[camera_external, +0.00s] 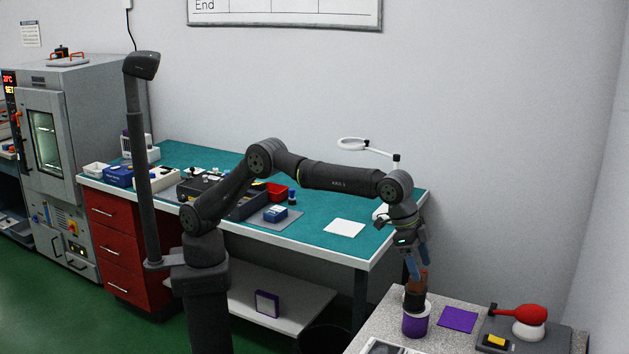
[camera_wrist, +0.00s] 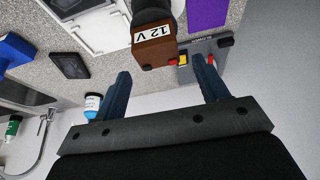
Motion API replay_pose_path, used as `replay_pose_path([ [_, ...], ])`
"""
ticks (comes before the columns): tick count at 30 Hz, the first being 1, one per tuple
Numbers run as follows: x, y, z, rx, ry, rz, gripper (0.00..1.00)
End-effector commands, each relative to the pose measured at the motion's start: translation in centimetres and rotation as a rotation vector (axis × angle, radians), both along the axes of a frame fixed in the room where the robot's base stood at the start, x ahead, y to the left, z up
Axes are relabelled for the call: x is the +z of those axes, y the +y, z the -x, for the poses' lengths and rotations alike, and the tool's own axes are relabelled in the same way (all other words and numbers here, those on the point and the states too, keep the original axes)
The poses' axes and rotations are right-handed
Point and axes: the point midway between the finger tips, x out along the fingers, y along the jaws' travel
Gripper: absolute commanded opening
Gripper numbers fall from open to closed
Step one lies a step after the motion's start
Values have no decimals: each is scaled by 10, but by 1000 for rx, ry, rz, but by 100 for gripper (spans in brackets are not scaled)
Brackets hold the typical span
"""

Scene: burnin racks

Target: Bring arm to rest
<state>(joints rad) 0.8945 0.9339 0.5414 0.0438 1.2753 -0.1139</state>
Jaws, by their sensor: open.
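My gripper (camera_external: 418,264) is at the right of the outside view, at the end of the bent arm, pointing down over the speckled grey table (camera_external: 400,300). In the wrist view its two blue fingers (camera_wrist: 163,82) are spread, with nothing held between them. A brown block labelled "12 V" (camera_wrist: 155,50) lies just beyond the fingertips. In the outside view the brown block (camera_external: 417,283) stands upright, with its black lower part in or on a purple and white cup (camera_external: 415,322). The fingertips are just above it; whether they touch it I cannot tell.
A purple square (camera_external: 458,319) and a grey stand with a red-handled tool (camera_external: 523,313) are right of the cup. A lamp ring (camera_external: 352,144) rises behind the arm.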

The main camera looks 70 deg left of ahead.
Motion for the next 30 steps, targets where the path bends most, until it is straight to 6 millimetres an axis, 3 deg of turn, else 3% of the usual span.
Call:
replay_pose_path([
  [8, -41, 1, 1, 0, 2, -3, 67],
  [10, -18, 4, 4, 0, -4, 4, 67],
  [26, 79, 33, 33, 0, -2, 2, 67],
  [30, 49, 25, 25, 0, 4, -5, 67],
])
